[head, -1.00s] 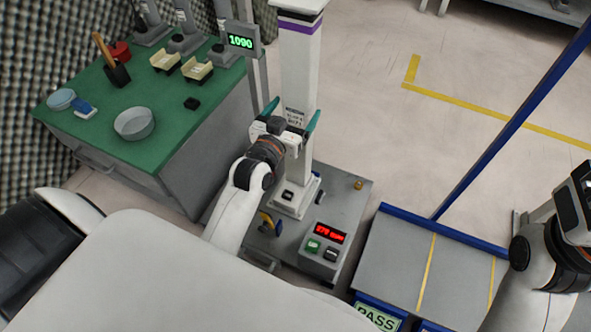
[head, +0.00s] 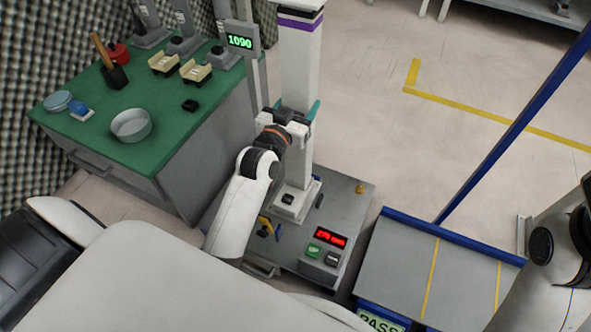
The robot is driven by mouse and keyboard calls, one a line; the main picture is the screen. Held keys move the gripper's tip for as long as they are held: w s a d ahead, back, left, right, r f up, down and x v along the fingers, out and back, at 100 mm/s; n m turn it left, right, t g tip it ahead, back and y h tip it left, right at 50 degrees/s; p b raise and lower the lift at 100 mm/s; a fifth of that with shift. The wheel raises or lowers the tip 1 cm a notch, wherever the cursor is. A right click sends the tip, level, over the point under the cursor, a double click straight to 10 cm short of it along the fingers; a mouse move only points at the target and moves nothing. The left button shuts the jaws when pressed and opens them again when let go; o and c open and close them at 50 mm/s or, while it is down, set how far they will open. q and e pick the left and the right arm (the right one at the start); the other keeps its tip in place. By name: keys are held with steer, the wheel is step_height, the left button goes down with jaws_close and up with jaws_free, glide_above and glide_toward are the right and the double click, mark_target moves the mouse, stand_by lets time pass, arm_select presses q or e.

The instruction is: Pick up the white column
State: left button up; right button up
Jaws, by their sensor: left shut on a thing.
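The white column (head: 300,60) stands upright, with a purple band near its top and a wider white foot low down. Its foot is over the grey machine base (head: 352,205); I cannot tell whether a gap lies under it. My left gripper (head: 293,108) is shut on the column in its lower half, with teal-tipped fingers at either side. The gripper and wrist hide part of the column there. My right arm shows at the right edge, but its fingers are out of the picture.
A green bench (head: 175,135) with a grey bowl (head: 131,125) and small tools stands at left. A display reading 1090 (head: 240,41) is close beside the column. A grey table (head: 395,262) with yellow lines and a blue post (head: 515,120) are at right. Open floor lies behind.

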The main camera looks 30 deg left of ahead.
arm_select(q)
jaws_close()
steer(key=shift+r, duration=0.25)
steer(key=shift+r, duration=0.1)
